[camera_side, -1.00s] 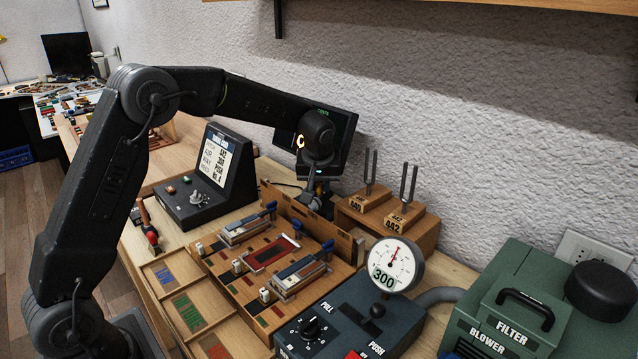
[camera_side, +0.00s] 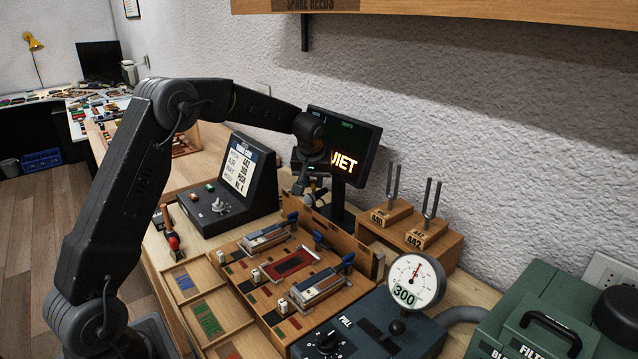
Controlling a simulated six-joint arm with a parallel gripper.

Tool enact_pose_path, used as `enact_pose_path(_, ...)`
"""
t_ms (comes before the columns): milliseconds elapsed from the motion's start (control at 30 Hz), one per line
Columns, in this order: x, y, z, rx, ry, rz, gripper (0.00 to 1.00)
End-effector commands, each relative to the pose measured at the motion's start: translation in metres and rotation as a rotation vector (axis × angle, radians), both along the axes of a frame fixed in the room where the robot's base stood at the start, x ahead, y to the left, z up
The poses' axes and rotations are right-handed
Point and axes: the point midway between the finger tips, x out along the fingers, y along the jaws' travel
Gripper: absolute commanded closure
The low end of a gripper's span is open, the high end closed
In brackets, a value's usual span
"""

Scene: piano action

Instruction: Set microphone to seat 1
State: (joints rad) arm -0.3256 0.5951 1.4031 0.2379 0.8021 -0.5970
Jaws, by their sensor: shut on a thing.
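My gripper (camera_side: 303,180) points down behind the wooden test board (camera_side: 262,312), in front of the dark monitor (camera_side: 345,150). It is shut on a small greyish thing, probably the microphone; its shape is too small and too dark to make out, and it is partly merged with the fingers. The held thing appears above the far left end of the board's back rail (camera_side: 335,232). Several blue pieces stand along that rail: one at the left (camera_side: 290,218), one in the middle (camera_side: 318,240) and one at the right (camera_side: 348,260). I cannot read any seat number.
A dark control box (camera_side: 225,195) with a tilted screen stands left of the gripper. Tuning forks (camera_side: 430,205) on wooden blocks stand to the right. A round gauge reading 300 (camera_side: 415,282) rises at the front right. The wall is close behind.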

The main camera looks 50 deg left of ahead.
Motion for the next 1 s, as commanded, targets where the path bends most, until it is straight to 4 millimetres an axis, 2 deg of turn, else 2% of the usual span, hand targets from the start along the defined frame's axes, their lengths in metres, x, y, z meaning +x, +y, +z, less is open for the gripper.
enact_pose_path(133, 0.0, 0.0, -0.001, 0.001, 0.001, -0.001, 1.0)
enact_pose_path(167, 0.0, 0.0, -0.001, 0.001, 0.001, -0.001, 0.73)
enact_pose_path(400, 0.0, -0.001, -0.001, 0.001, 0.001, -0.001, 0.5)
enact_pose_path(733, -0.001, -0.002, 0.005, 0.001, -0.002, -0.001, 0.5)
enact_pose_path(867, -0.006, -0.007, 0.022, 0.002, -0.004, -0.002, 0.5)
enact_pose_path(1000, -0.014, -0.016, 0.051, 0.002, -0.004, -0.003, 0.5)
